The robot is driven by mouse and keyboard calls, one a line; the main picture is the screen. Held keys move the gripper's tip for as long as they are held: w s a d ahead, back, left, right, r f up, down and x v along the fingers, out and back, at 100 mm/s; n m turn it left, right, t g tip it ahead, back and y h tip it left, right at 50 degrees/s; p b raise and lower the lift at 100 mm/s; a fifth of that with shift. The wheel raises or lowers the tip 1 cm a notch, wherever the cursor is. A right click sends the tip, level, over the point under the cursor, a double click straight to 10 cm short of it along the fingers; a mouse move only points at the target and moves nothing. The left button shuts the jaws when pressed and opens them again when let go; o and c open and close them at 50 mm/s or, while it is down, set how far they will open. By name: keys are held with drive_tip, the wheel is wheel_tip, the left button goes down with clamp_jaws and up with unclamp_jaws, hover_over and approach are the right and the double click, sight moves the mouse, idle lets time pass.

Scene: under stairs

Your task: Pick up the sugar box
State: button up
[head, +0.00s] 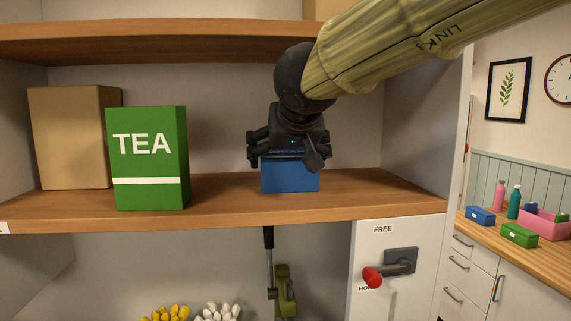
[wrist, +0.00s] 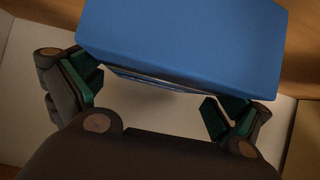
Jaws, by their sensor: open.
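A blue box (head: 290,181) stands on the middle wooden shelf, right of the green TEA box. No name is readable on it, so I cannot confirm that it is the sugar box. My gripper (head: 286,158) is open at the top of this box and hides its upper part. In the wrist view the blue box (wrist: 183,38) fills the upper middle, with a white-marked face partly in shadow. My gripper's fingers (wrist: 155,100) are spread toward its two sides. I cannot tell whether they touch it.
The green TEA box (head: 150,170) and a plain brown box (head: 70,135) stand to the left on the same shelf (head: 225,202). An upper shelf (head: 180,42) runs above. A side wall closes the right. The shelf is clear on both sides of the blue box.

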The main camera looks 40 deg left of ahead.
drive_tip(key=shift+w+a+f, duration=0.15)
drive_tip(key=shift+a, duration=0.05)
drive_tip(key=shift+c, duration=0.4)
drive_tip(key=c, duration=0.9)
